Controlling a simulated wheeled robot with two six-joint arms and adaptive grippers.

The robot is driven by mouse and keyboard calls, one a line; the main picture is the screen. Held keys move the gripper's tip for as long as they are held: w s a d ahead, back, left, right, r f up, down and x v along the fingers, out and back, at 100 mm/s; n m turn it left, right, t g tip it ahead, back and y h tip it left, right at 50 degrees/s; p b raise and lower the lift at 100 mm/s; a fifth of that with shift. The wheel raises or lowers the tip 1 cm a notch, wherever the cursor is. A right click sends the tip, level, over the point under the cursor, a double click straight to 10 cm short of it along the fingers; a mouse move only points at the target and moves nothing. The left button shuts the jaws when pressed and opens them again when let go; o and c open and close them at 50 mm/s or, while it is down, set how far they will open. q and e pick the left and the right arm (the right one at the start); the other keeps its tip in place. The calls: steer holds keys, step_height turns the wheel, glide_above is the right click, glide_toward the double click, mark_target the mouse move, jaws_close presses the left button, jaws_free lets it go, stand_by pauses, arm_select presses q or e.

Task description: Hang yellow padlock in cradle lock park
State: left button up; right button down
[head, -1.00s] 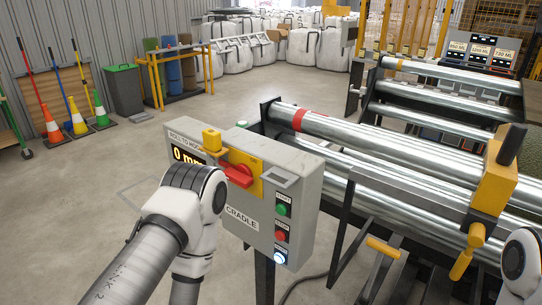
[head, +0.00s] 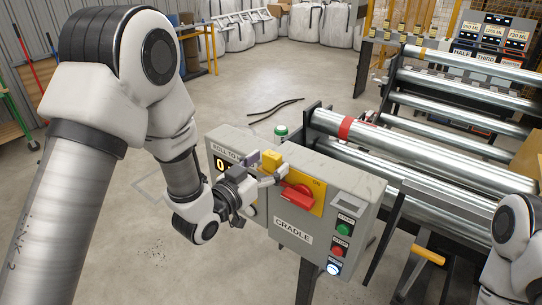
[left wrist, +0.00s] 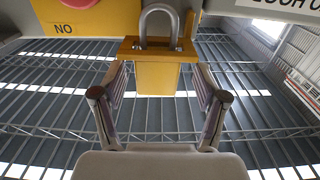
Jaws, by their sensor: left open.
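The yellow padlock (head: 271,160) is at the upper left edge of the yellow switch plate (head: 316,204) on the grey cradle box. The plate carries a red rotary handle (head: 298,195) near the word ON. My left gripper (head: 264,172) is at the padlock, fingers open. In the left wrist view the padlock body (left wrist: 157,78) lies between the two fingers, and its metal shackle (left wrist: 158,20) points away from the palm. I cannot tell whether the fingers touch it. I cannot make out the lock park clearly. My right gripper is out of view.
The cradle box (head: 355,190) has green, red and lit buttons on its right side. Metal rollers (head: 440,155) and a frame with a yellow handle (head: 428,255) are to its right. Open concrete floor (head: 290,80) lies behind the box.

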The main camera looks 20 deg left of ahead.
arm_select(q)
steer(key=shift+w+d+r, duration=0.15)
steer(key=shift+w+d, duration=0.1)
steer(key=shift+w, duration=0.35)
steer(key=shift+w+d, duration=0.1)
steer(key=shift+d, duration=0.1)
steer(key=c, duration=1.3)
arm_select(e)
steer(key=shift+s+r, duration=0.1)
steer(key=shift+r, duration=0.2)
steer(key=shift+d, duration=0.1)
